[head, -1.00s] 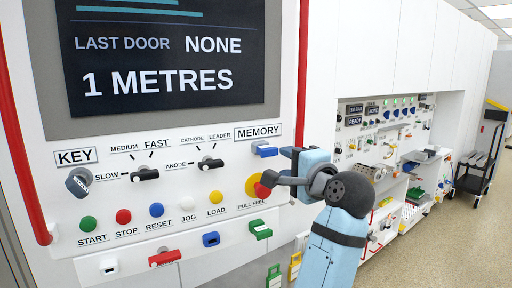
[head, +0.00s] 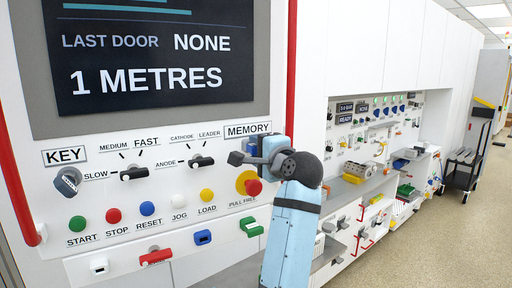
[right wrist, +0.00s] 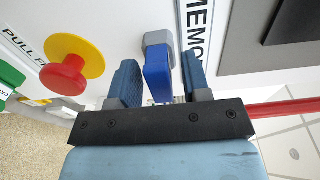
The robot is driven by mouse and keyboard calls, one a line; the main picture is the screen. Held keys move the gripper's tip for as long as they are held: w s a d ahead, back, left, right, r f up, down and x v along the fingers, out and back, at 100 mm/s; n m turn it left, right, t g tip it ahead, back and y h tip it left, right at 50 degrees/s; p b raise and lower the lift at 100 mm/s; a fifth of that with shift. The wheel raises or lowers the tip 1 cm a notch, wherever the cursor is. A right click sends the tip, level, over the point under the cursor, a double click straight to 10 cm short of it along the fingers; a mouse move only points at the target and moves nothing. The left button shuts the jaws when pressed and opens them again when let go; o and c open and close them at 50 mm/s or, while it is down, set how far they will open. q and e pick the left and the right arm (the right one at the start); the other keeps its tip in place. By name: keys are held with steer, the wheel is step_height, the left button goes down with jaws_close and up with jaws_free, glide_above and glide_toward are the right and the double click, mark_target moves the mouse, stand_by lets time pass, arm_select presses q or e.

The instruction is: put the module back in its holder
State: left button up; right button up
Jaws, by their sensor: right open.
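The blue module (right wrist: 158,78) is in the right wrist view, with one end at a grey holder (right wrist: 157,39) on the white panel beside the MEMORY label. I cannot tell how deep it sits. My right gripper (head: 246,153) is open in front of the panel below the MEMORY label. In the right wrist view its two dark blue finger pads stand on either side of the module, with a gap showing on both sides. In the head view my gripper hides most of the module and holder. My left gripper is not in view.
A red pull-free button (head: 252,187) on a yellow disc is just below my right gripper. Knobs and coloured buttons fill the panel to the left. A red rail (head: 291,70) runs up the panel's right edge. A shelf bay (head: 370,150) and dark cart (head: 468,150) are farther right.

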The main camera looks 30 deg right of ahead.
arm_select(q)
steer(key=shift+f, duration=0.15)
arm_select(e)
jaws_close()
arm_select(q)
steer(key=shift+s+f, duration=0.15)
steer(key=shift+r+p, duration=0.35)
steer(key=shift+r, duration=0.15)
arm_select(e)
steer(key=shift+s, duration=0.45)
steer(key=shift+s, duration=0.3)
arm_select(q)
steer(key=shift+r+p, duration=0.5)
arm_select(e)
steer(key=shift+s+a, duration=0.1)
steer(key=shift+s, duration=1.1)
